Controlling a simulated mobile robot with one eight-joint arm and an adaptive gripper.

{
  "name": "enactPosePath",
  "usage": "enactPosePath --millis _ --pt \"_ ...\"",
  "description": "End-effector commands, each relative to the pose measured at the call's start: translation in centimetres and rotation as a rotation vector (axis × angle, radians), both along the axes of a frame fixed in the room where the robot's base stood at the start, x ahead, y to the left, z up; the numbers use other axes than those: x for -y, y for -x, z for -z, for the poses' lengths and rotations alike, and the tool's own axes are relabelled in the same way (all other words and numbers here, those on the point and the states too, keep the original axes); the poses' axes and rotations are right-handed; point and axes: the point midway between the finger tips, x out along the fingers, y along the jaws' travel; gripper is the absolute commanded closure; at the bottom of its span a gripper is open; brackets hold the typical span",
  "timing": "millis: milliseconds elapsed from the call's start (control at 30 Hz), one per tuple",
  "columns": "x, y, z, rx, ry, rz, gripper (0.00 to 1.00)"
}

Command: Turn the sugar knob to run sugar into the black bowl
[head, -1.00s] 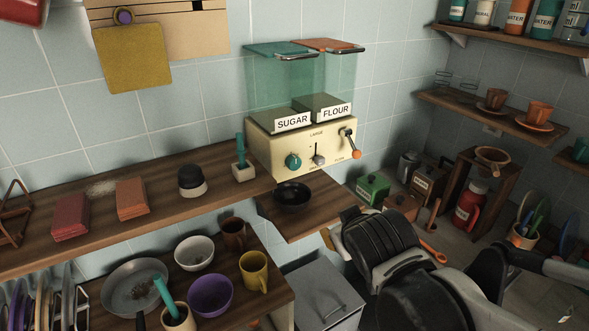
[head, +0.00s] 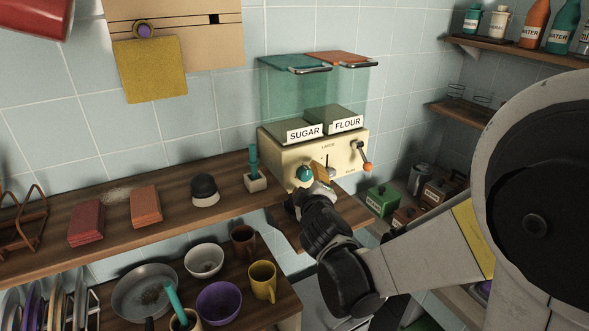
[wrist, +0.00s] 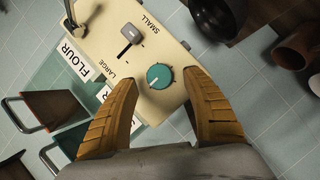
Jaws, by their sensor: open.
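The black bowl (wrist: 216,18) shows at the top of the wrist view and is hidden behind my arm in the head view.
A lever with an orange end (head: 367,167) is right of the knob, and a slider (wrist: 128,36) sits near it. Bowls and mugs fill the lower shelf.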

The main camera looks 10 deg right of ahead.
Motion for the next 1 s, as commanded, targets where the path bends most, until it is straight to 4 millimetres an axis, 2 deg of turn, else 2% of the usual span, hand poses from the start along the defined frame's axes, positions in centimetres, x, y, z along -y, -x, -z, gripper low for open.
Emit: enactPosePath --millis 100,200,567,600,733,1000 --pt "0.2 -1.8 0.5 0.0 -0.002 0.001 0.42" --pt "0.3 -2.7 0.6 0.0 0.0 0.0 0.42" --pt "0.3 -3.1 0.6 0.0 -0.001 0.0 0.44" --pt "0.3 -3.1 0.6 0.0 -0.001 0.0 0.56" --pt "0.3 -3.1 0.6 0.0 -0.001 0.0 0.95" --pt "0.3 -3.1 0.6 -0.001 -0.003 0.0 0.96"
